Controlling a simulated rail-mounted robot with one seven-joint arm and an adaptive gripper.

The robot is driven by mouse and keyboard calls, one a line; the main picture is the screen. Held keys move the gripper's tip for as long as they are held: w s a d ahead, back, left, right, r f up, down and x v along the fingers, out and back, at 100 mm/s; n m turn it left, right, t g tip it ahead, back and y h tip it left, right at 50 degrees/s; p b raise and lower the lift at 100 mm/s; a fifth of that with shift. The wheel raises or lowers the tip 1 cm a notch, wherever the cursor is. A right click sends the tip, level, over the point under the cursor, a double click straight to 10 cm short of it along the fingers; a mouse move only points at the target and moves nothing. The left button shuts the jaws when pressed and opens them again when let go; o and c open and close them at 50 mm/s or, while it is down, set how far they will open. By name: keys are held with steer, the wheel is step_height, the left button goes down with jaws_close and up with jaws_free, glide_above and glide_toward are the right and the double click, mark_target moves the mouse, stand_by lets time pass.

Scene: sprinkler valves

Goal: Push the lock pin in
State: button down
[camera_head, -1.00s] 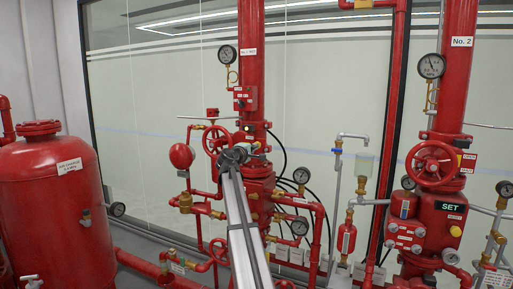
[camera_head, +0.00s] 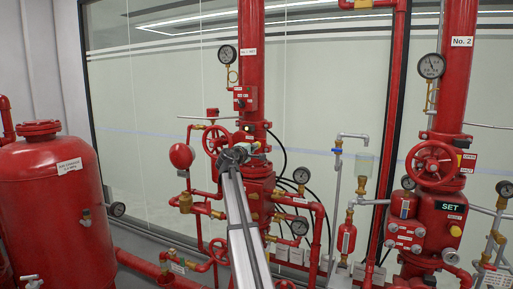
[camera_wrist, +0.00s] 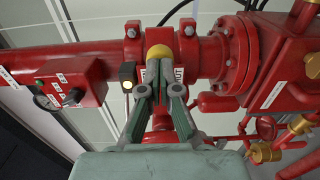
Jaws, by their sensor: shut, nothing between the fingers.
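In the wrist view my gripper (camera_wrist: 158,66) is shut and empty, its fingertips together just below a rounded yellow knob (camera_wrist: 158,50). The knob sits on the red pipe fitting, beside a white label (camera_wrist: 178,75); it may be the lock pin, but its shaft is hidden behind my fingers. I cannot tell whether the fingertips touch the knob. In the head view my gripper (camera_head: 240,152) is at the red valve assembly on the middle riser, small and partly hidden by my arm.
A red handwheel (camera_head: 215,140) stands just left of my gripper. A red box with a gauge (camera_wrist: 72,85) and a small lit lamp (camera_wrist: 127,75) are left of my fingers. Brass valves (camera_wrist: 262,152) and pipes crowd the right. A second riser (camera_head: 460,70) stands further right.

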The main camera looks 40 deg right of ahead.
steer(key=shift+w+d, duration=0.25)
steer(key=shift+d, duration=0.2)
steer(key=shift+w+d, duration=0.2)
steer(key=shift+d, duration=0.25)
steer(key=shift+w+d, duration=0.1)
steer(key=b+v, duration=0.1)
steer(key=v, duration=0.4)
stand_by(0.3)
stand_by(0.5)
